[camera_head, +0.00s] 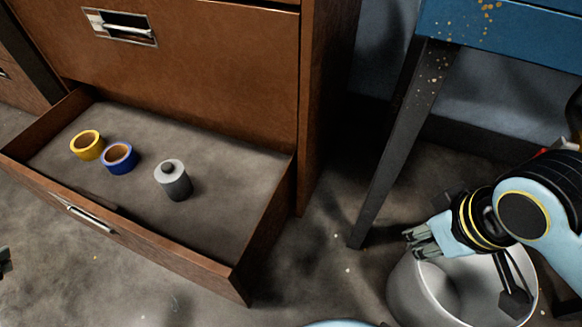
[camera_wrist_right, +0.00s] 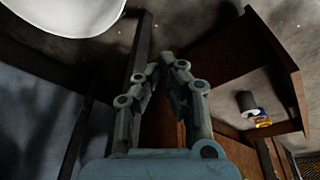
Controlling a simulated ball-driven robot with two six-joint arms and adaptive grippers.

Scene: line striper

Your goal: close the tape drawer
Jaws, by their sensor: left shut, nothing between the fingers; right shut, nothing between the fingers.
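The tape drawer (camera_head: 150,247) is the bottom drawer of a brown cabinet (camera_head: 200,60) and stands pulled out. Its front panel carries a metal handle (camera_head: 84,217). Inside are a yellow tape roll (camera_head: 87,146), a blue tape roll (camera_head: 118,158) and a grey can (camera_head: 174,182). The drawer also shows in the right wrist view (camera_wrist_right: 288,66), at the right. My right gripper (camera_head: 411,237) is shut and empty, right of the drawer and apart from it; its fingers fill the middle of the wrist view (camera_wrist_right: 166,68). Only a dark tip of my left gripper (camera_head: 4,262) shows at the left edge, shut.
A white bucket (camera_head: 410,290) stands on the floor below my right gripper. A blue table (camera_head: 500,35) with a dark leg (camera_head: 395,150) stands right of the cabinet. Speckled floor (camera_head: 310,265) lies open between drawer and bucket. A closed drawer with a handle (camera_head: 122,28) is above.

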